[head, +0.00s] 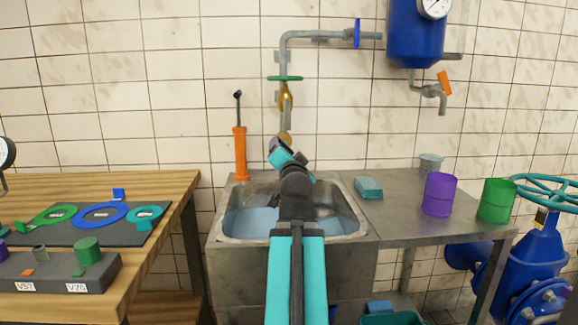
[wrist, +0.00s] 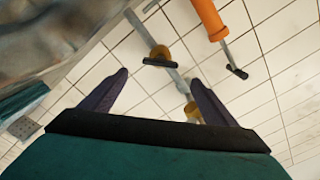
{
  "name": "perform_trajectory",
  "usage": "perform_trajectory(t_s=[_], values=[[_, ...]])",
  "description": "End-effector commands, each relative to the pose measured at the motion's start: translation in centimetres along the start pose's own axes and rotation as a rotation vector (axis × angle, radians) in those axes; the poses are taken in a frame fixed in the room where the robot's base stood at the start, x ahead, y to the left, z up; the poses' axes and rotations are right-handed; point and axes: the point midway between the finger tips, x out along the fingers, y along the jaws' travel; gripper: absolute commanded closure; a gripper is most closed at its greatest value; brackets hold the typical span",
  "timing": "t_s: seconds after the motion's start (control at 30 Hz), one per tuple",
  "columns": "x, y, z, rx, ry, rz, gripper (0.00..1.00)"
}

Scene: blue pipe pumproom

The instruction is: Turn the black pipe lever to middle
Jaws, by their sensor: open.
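A black lever (wrist: 160,62) sits on a round brass valve (wrist: 160,51) on the grey wall pipe (wrist: 140,27) in the wrist view. It lies at a slant across the pipe. In the head view, the lower brass fitting (head: 285,138) shows just above my gripper (head: 281,151), and the lever cannot be made out there. My gripper (wrist: 160,79) also shows in the wrist view, with its two dark fingers apart and empty. The lever appears just beyond the gap between the fingertips, with no visible contact. A second brass part (wrist: 192,112) is partly hidden by the right finger.
An orange hand pump (head: 240,153) with a black top stands left of the pipe. A green handle (head: 285,78) sits higher on the pipe. A metal sink (head: 235,222) lies below my arm. A purple cup (head: 439,194) and green cup (head: 496,200) stand right.

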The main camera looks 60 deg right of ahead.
Motion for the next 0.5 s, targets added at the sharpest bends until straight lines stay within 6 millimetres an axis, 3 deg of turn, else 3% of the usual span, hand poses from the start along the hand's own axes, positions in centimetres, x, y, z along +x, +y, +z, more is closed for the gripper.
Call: perform_trajectory(t_s=[0.5], values=[[-2.1, 0.1, 0.1, 0.0, 0.001, -0.001, 0.19]])
